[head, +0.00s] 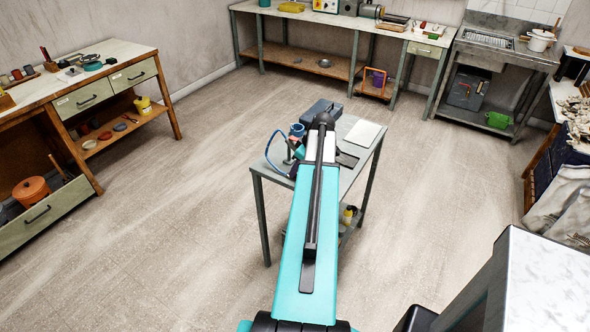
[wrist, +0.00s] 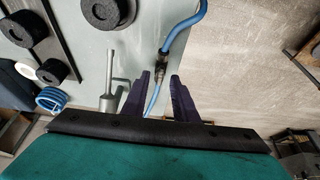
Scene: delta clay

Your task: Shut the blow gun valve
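In the wrist view a blue hose (wrist: 184,27) runs down from the top to a dark fitting (wrist: 164,60), which looks like the valve. Below it a thinner blue hose (wrist: 153,98) continues between the fingers of my gripper (wrist: 160,88). The two dark purple fingers are apart, with a gap on both sides of the hose. The fitting lies just beyond the fingertips; I cannot tell its handle position. In the head view the blue hose (head: 269,152) loops off the left edge of the small grey table (head: 259,177).
A grey metal post with a wide base (wrist: 108,85) stands left of the fingers, near black rings (wrist: 52,70) and a blue coil (wrist: 50,98). A white sheet (head: 364,132) lies on the table's right. Open floor surrounds the table; benches line the walls.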

